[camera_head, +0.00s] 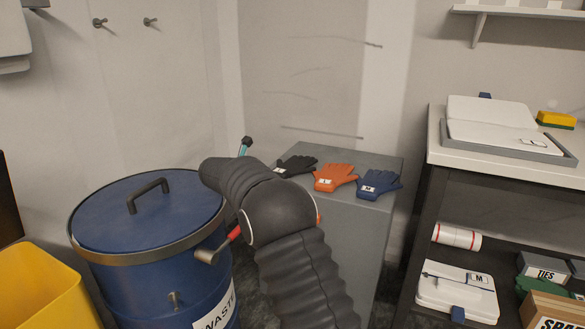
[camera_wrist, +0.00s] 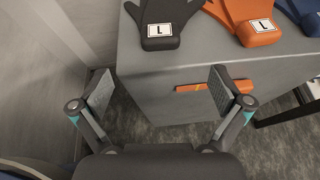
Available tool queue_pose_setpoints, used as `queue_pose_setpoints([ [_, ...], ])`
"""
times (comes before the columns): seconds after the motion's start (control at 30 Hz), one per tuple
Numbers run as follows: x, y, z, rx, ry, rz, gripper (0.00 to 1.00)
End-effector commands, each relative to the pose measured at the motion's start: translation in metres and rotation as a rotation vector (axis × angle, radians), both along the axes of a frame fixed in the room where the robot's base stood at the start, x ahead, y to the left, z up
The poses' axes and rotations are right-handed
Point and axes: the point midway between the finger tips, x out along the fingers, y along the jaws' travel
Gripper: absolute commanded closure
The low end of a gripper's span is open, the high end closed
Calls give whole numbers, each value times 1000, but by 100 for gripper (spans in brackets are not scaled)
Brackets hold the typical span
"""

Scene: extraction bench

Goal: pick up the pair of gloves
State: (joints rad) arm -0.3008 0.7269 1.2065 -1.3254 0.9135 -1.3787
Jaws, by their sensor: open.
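Three gloves lie side by side on a grey cabinet: a black one (camera_head: 298,165), an orange one (camera_head: 335,176) and a dark blue one (camera_head: 379,184). In the wrist view, the black glove (camera_wrist: 160,24) and orange glove (camera_wrist: 258,26) show white labels marked L. The dark blue glove (camera_wrist: 304,14) is partly cut off at the right edge. My gripper (camera_wrist: 161,84) is open and empty, apart from the gloves, with the cabinet's near edge and front face beyond its fingers. In the head view my arm hides most of the gripper.
The grey cabinet (camera_head: 377,160) has an orange strip (camera_wrist: 203,86) on its front. A blue lidded waste bin (camera_head: 110,215) and yellow container (camera_head: 40,290) stand left. A workbench (camera_head: 437,150) with a tray (camera_head: 505,140) and a loaded lower shelf stands right.

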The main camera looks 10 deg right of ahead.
Motion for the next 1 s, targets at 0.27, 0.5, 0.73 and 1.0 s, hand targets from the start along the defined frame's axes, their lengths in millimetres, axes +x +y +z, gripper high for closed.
queue_pose_setpoints([
  [0.27,24,-10,-15,-40,12,20,0],
  [0.5,54,-35,-31,-37,11,19,0],
  [0.73,68,-46,-38,-36,10,20,0],
  [1.0,83,-67,-54,-36,12,19,0],
])
